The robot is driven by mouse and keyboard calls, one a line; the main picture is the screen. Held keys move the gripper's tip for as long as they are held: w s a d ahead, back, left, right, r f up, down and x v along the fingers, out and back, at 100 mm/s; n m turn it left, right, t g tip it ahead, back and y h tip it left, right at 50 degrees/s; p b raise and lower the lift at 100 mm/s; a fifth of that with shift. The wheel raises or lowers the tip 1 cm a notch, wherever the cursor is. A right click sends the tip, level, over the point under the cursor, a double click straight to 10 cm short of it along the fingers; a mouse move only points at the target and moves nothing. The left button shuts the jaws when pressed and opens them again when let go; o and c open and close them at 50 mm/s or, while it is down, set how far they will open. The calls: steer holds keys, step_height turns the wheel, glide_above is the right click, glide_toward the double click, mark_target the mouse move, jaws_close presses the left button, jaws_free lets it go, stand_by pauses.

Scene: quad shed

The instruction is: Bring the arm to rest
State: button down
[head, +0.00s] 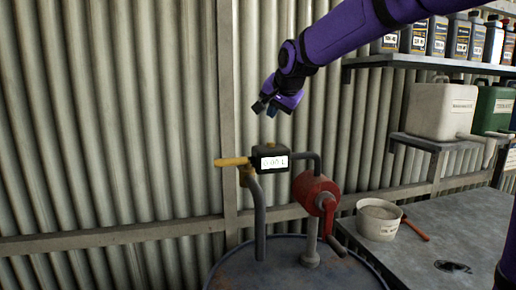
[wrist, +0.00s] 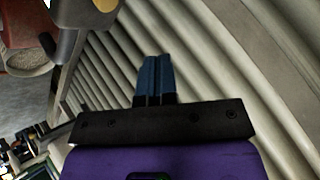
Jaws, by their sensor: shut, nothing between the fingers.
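My purple arm reaches in from the upper right in the head view. My gripper (head: 266,106) hangs in the air in front of the corrugated wall, above the drum pump. In the wrist view its blue fingers (wrist: 154,62) are together with nothing between them. The black meter (head: 270,160) with a display and a yellow handle (head: 232,161) sits below the gripper, apart from it. The red rotary pump (head: 315,195) stands on the drum (head: 295,272).
A grey bench (head: 440,235) at the right bears a white bucket (head: 378,220). Shelves (head: 425,62) above hold bottles, a white jerrycan (head: 440,110) and a green jerrycan (head: 492,108). The corrugated wall (head: 110,120) is close behind. Free air lies left of the gripper.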

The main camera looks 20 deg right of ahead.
steer(key=s+d+f+n+g, duration=0.1)
steer(key=s+d+f+n, duration=0.1)
steer(key=s, duration=1)
steer(key=s+d+f+n+g, duration=0.1)
steer(key=s+f, duration=0.4)
steer(key=s, duration=0.8)
steer(key=s+d+f+n+g+h, duration=0.1)
steer(key=s+d+f+n+g, duration=0.1)
steer(key=s, duration=1)
step_height(320, 180, down, 2)
steer(key=d+n, duration=0.1)
steer(key=n, duration=0.1)
steer(key=shift+s+d+f+n, duration=0.15)
steer(key=shift+f+n, duration=0.05)
steer(key=shift+n, duration=0.2)
